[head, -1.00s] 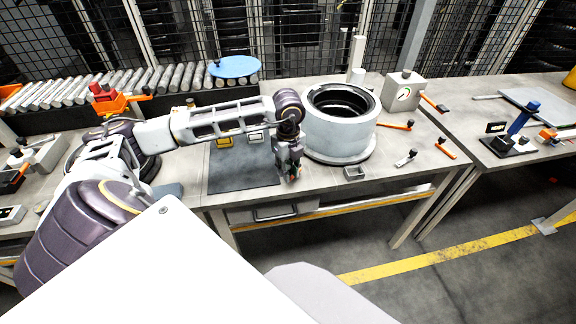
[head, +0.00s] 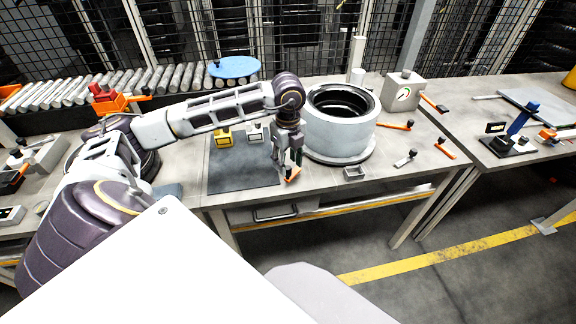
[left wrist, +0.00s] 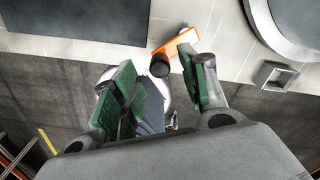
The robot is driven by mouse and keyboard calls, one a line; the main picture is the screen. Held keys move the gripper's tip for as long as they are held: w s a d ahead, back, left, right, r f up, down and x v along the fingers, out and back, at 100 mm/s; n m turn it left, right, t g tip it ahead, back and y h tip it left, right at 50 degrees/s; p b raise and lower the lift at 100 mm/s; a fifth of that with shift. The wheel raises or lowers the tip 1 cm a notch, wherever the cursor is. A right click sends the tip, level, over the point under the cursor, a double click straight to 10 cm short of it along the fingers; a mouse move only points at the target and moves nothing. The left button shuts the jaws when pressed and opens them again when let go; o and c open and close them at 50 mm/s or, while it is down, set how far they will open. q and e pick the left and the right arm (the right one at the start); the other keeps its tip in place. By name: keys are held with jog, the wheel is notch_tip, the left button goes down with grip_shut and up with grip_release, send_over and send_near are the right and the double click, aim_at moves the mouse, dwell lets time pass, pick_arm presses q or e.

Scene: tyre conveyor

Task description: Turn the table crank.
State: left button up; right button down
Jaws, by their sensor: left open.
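The table crank has an orange arm (left wrist: 176,41) and a dark round knob (left wrist: 160,66), seen in the left wrist view at the front edge of the table. In the head view a bit of its orange arm (head: 292,174) shows just below my left gripper (head: 290,160). My left gripper is open. In the left wrist view its two green-padded fingers (left wrist: 156,72) stand apart on either side of the knob; I cannot tell if either touches it. The crank's mounting is partly hidden. My right gripper is not in view.
A large grey cylinder (head: 338,132) stands close to the right of the left gripper. Open floor lies in front.

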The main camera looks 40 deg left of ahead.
pick_arm(q)
notch_tip(320, 180, up, 8)
dwell(0.5)
jog(key=shift+d+f, duration=0.1)
dwell(0.4)
